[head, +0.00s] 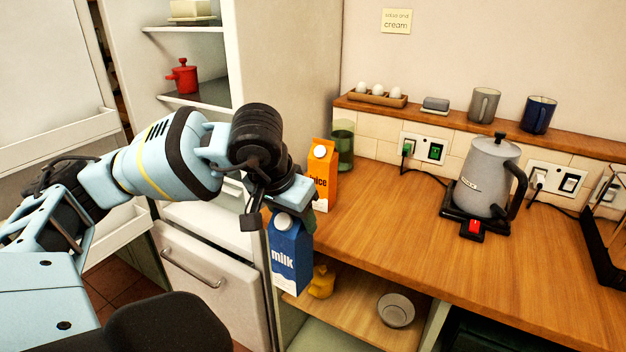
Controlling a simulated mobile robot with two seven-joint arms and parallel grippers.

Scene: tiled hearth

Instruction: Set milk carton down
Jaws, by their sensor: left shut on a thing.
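The blue milk carton (290,262) has a white cap and a "milk" label. It hangs almost upright below my left gripper (290,212), in front of the left end of the wooden counter (400,225). My left gripper is shut on the carton's top; the fingers are mostly hidden by the wrist. An orange juice carton (322,172) stands on the counter just behind the gripper. I cannot tell whether the milk carton touches the counter's edge. My right gripper is not in view.
A green glass (343,147) stands behind the juice. A grey kettle (487,178) sits farther right on the counter, with a wide clear stretch between. An open shelf below holds a bowl (396,310) and a yellow object (322,282). An open fridge stands left.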

